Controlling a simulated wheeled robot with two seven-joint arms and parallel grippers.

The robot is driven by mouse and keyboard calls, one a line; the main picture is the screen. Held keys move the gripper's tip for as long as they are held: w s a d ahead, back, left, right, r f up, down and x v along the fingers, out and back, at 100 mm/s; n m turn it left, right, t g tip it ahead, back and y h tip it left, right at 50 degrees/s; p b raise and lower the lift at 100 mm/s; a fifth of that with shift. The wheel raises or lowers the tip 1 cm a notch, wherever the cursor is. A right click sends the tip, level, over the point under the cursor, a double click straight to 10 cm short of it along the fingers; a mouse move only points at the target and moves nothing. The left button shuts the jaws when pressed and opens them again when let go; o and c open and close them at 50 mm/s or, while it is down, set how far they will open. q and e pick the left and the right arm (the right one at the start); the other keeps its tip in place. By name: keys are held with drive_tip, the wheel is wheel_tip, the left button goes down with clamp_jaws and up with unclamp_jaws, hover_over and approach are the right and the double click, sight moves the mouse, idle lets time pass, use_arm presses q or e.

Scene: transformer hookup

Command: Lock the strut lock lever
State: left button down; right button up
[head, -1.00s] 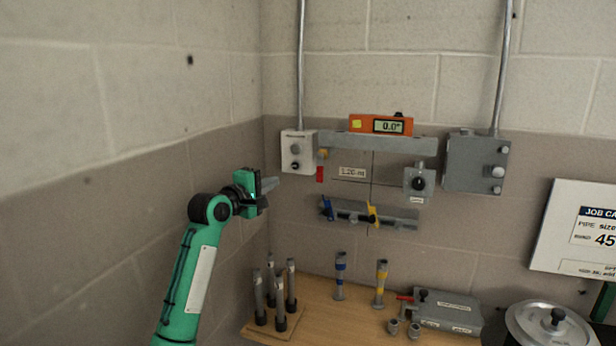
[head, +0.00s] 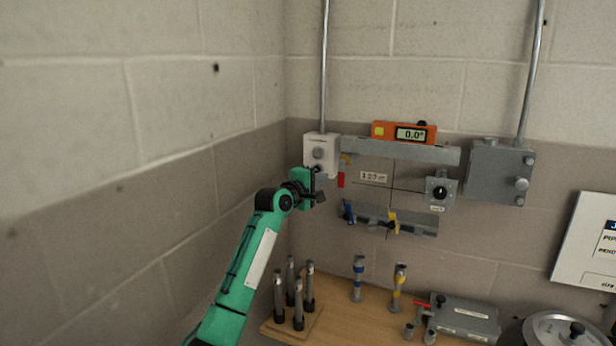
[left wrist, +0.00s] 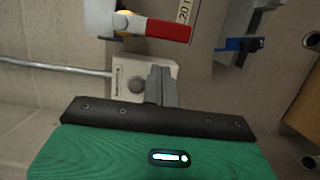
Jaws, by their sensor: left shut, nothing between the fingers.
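The red lever (head: 341,180) hangs down at the left end of the upper grey rail (head: 405,151) on the back wall. In the left wrist view the red lever (left wrist: 168,29) lies across the top, joined to a white and yellow pivot. I take it for the strut lock lever. My left gripper (head: 319,188) is just left of the lever, in front of the lower part of the white box. In the left wrist view its fingers (left wrist: 161,86) are together and empty, apart from the lever in the picture. My right gripper is not in view.
The white box (head: 321,146) with knobs is beside the lever. Below is a lower rail (head: 415,222) with a blue lever (head: 348,212) and a yellow lever (head: 392,222). The wooden table (head: 345,326) holds several posts and a grey case (head: 464,318). The left wall is bare.

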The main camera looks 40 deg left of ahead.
sight(342, 174)
use_arm(q)
drive_tip(key=shift+w+d+p, duration=0.2)
drive_tip(key=shift+d+p, duration=0.15)
drive_tip(key=shift+d, duration=0.85)
drive_tip(key=shift+d, duration=0.1)
